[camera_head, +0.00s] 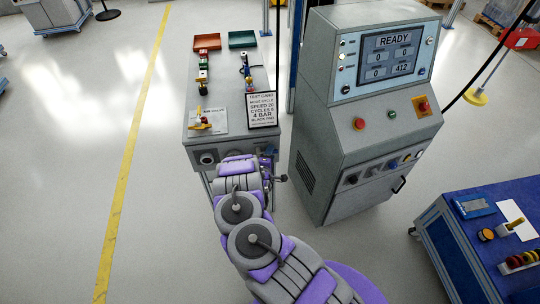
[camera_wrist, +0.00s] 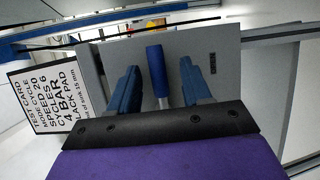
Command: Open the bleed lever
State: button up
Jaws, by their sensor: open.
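A lever with a blue grip and a short metallic stem (camera_wrist: 155,60) stands out in front of a grey panel (camera_wrist: 228,45) in the wrist view. I take it for the bleed lever. My gripper (camera_wrist: 160,85) is open, with one blue finger on each side of the lever. Gaps show between the lever and both fingers. The lower end of the lever is hidden behind the dark edge of my wrist.
A test card (camera_head: 262,109) stands on the bench, left of the lever in the wrist view. Red (camera_head: 207,42) and green (camera_head: 242,39) trays are at the bench's back. A grey console (camera_head: 325,130) reading READY stands close on the right. Open floor lies left.

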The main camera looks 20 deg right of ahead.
grip_shut()
dwell(0.3)
jog(key=shift+s+f, duration=0.1)
